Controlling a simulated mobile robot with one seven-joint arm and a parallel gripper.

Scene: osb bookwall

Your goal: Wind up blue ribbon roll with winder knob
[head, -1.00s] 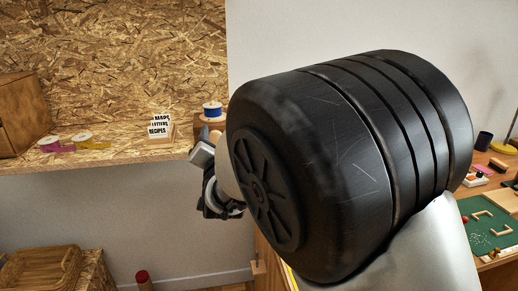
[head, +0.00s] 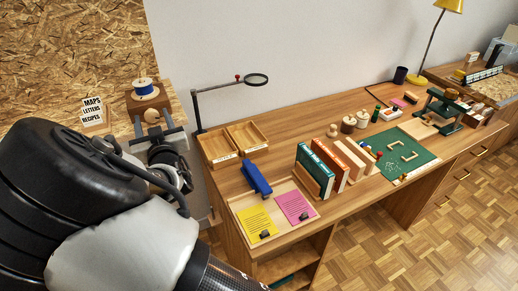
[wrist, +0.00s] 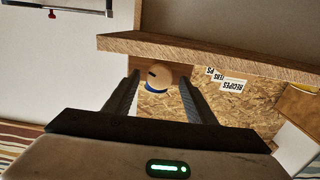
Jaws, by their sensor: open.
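The blue ribbon roll (head: 144,86) stands on a wooden winder block (head: 134,105) on the shelf at the upper left of the head view. The round pale wooden winder knob (head: 152,115) is on the block's front. My gripper (head: 153,123) is open at the knob, one finger on each side of it. In the wrist view the knob (wrist: 159,73) with a dark slot shows between my open fingers (wrist: 159,80). Part of the blue ribbon (wrist: 156,87) shows behind it. I cannot tell whether a finger touches the knob.
A card holder (head: 95,112) stands left of the winder on the shelf. To the right, a desk holds a magnifier on an arm (head: 256,79), a two-part wooden tray (head: 236,126), a blue stapler (head: 256,178) and books (head: 312,172). Free air lies in front of the shelf.

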